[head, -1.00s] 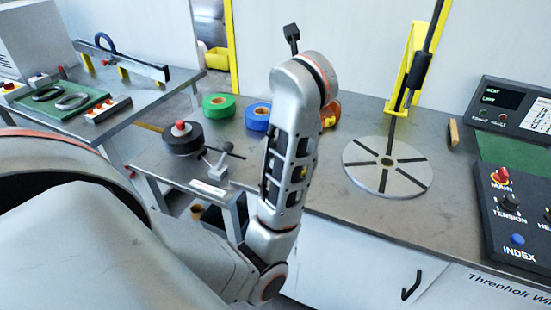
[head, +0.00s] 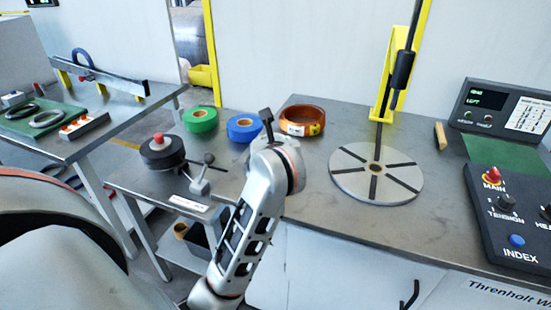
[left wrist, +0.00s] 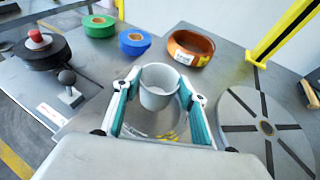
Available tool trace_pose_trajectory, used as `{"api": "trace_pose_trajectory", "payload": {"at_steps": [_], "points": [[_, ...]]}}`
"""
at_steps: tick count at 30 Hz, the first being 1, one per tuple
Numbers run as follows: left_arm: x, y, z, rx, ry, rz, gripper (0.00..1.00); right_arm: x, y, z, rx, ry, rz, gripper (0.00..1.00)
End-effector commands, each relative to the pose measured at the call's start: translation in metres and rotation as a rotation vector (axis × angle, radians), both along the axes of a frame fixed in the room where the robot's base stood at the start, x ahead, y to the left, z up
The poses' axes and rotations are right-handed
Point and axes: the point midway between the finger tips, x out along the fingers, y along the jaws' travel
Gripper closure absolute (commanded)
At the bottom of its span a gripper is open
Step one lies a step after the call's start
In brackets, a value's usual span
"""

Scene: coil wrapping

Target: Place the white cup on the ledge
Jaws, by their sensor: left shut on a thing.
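The white cup (left wrist: 158,85) is in the left wrist view, between the two fingers of my left gripper (left wrist: 155,98), which is shut on it. The cup looks upright with its open mouth showing; I cannot tell its height above the grey bench. In the head view my left arm comes up in front of the bench edge; the cup and gripper fingers are hidden there. I cannot tell which surface is the ledge. My right gripper is in neither view.
A black spool (head: 162,155) and a small clamp lever (head: 203,180) stand left. A control panel (head: 515,215) is at right.

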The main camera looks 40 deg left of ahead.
Motion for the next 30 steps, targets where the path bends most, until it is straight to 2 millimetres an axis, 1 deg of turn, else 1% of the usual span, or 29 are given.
{"api": "trace_pose_trajectory", "payload": {"at_steps": [6,9,16,23,24,25,26,30], "points": [[0.000,0.000,-0.033,0.003,0.007,0.000,0.80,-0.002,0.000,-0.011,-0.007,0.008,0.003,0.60],[0.000,0.000,-0.042,0.002,0.005,-0.001,0.80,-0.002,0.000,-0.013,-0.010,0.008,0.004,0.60],[0.000,0.000,-0.042,0.000,-0.001,-0.001,0.80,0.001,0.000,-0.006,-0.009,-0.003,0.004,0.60],[0.000,0.000,-0.047,0.000,0.001,0.000,0.80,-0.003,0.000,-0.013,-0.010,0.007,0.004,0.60],[0.000,0.000,-0.047,0.000,0.001,0.000,0.53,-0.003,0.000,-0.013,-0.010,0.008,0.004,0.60],[0.000,0.000,-0.046,0.000,0.000,-0.001,0.46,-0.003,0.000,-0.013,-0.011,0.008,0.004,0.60],[0.000,0.000,-0.046,0.000,0.000,-0.001,0.42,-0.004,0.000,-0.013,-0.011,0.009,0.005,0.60],[0.000,0.000,-0.046,0.000,0.000,-0.001,0.42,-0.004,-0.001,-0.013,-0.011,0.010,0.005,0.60]]}}
